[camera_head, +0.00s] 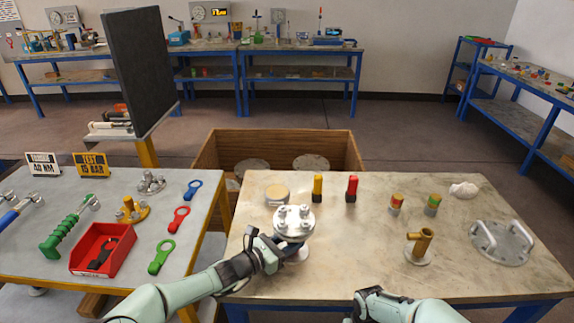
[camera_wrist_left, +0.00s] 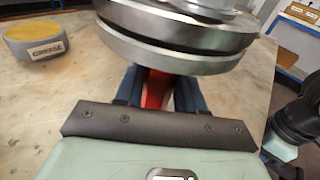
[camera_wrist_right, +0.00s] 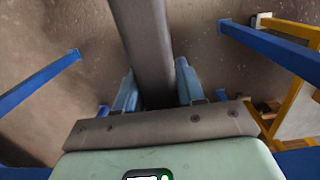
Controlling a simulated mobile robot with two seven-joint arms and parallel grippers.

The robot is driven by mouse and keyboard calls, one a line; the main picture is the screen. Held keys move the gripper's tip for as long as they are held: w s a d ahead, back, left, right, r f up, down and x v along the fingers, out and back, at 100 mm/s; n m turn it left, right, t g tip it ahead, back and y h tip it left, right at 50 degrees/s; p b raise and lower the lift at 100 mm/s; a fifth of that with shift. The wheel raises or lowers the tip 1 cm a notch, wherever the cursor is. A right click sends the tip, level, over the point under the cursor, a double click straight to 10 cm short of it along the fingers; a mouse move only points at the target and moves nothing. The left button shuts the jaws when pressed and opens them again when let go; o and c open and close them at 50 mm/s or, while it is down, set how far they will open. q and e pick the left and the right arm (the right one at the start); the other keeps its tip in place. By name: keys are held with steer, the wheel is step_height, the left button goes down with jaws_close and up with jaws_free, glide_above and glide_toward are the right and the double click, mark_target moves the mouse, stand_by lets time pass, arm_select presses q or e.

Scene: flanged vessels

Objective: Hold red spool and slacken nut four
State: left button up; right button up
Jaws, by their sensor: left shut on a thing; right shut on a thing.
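The flanged vessel (camera_head: 294,225) stands at the left of the near stone-topped table, with several nuts on its round metal top. Which nut is number four I cannot tell. My left gripper (camera_head: 283,243) is at its near-left side. In the left wrist view the left gripper (camera_wrist_left: 158,88) is shut on the red spool (camera_wrist_left: 155,92), just below the paired flanges (camera_wrist_left: 185,48). The nuts are mostly out of that view. My right gripper (camera_wrist_right: 158,88) is shut on a thick dark grey bar (camera_wrist_right: 145,35); its far end is cut off. In the head view the right arm is at the bottom edge.
A grease tin (camera_wrist_left: 35,40) stands behind the vessel. Yellow (camera_head: 317,188) and red (camera_head: 351,189) markers, a brass fitting (camera_head: 420,245) and a handled metal disc (camera_head: 501,242) share the table. The left table (camera_head: 130,275) holds ring spanners and a red bin (camera_head: 103,250). The table middle is clear.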

arm_select(q)
steer(key=o, duration=1)
